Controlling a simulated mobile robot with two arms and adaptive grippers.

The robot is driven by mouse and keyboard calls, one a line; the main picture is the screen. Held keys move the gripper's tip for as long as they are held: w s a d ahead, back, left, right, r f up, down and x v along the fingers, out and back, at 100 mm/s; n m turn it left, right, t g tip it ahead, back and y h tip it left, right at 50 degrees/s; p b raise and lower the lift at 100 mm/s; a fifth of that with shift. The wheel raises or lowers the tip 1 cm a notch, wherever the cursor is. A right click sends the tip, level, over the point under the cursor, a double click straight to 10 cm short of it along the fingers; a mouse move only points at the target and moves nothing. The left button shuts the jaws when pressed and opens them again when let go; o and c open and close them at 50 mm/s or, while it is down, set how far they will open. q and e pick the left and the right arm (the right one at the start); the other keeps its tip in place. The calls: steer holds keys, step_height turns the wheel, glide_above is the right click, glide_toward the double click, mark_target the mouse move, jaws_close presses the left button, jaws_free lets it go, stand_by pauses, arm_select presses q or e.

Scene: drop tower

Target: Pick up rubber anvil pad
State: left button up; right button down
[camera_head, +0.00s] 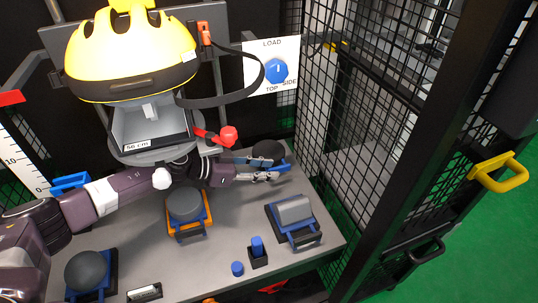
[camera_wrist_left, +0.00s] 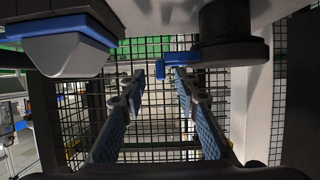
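No pad is labelled as rubber, so I cannot tell which piece it is. A dark round pad (camera_head: 268,150) on a blue base stands at the back right of the table. My left gripper (camera_head: 274,176) is just in front of it, low over the table. In the left wrist view, which appears upside down, the dark round piece (camera_wrist_left: 228,52) is at upper right. Its blue handle (camera_wrist_left: 180,57) shows by the fingertips. The left gripper (camera_wrist_left: 160,88) is open, with nothing clearly held; contact with the handle cannot be told. My right gripper is out of view.
A dark dome on an orange base (camera_head: 185,204), another on a blue base (camera_head: 88,270), and a grey bar block (camera_head: 294,210) stand on the table (camera_head: 215,250). A yellow helmet (camera_head: 130,60) hangs above my arm. A mesh cage (camera_head: 325,110) borders the right side.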

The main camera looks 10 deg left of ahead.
mark_target(277, 167)
arm_select(q)
steer(key=b+x, duration=0.1)
steer(key=x, duration=0.3)
steer(key=shift+a, duration=0.1)
jaws_close()
steer(key=shift+r, duration=0.1)
